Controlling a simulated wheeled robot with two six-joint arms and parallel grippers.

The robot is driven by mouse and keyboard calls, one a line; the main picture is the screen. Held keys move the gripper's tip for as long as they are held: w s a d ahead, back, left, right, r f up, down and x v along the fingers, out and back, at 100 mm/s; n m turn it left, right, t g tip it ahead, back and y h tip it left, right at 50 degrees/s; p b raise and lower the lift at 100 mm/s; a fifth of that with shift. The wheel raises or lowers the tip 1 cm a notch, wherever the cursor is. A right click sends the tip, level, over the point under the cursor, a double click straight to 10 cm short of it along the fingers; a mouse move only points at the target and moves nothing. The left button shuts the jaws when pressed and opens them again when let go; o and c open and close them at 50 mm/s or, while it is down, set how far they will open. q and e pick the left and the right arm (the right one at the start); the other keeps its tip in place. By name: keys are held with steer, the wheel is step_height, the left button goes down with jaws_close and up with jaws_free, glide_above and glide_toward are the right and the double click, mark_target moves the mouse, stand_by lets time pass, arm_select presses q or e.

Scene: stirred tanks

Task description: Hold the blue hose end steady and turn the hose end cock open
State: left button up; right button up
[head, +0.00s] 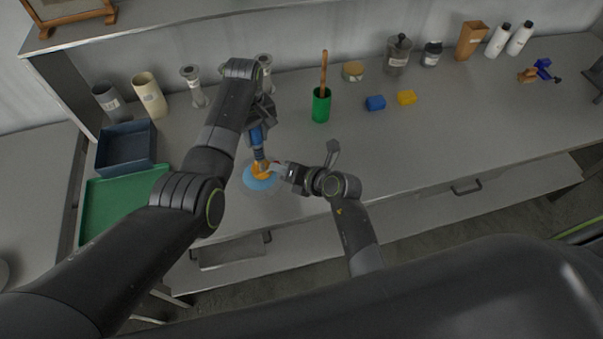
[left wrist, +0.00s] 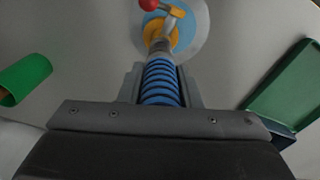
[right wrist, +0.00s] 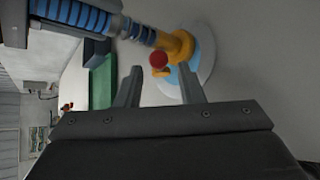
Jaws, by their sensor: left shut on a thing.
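The blue ribbed hose end (head: 256,136) hangs down over the bench in the head view, and it also shows in the left wrist view (left wrist: 161,84). My left gripper (left wrist: 161,92) is shut around it. I cannot tell whether the fingers touch the knob.
A pale blue disc (head: 250,184) lies on the bench beneath the cock. A green tray (head: 105,205) and a dark blue bin (head: 125,150) are at the left. A green cup (head: 321,107) with a wooden handle stands to the right. The bench's right front is clear.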

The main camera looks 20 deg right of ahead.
steer(key=v, duration=0.7)
steer(key=n+g+y, duration=0.2)
steer(key=n+g, duration=0.2)
steer(key=g, duration=0.6)
glide_toward(262, 176)
steer(key=x, duration=0.7)
steer(key=shift+w+d+f, duration=0.2)
steer(key=shift+w+f, duration=0.05)
steer(key=shift+f, duration=0.1)
jaws_close()
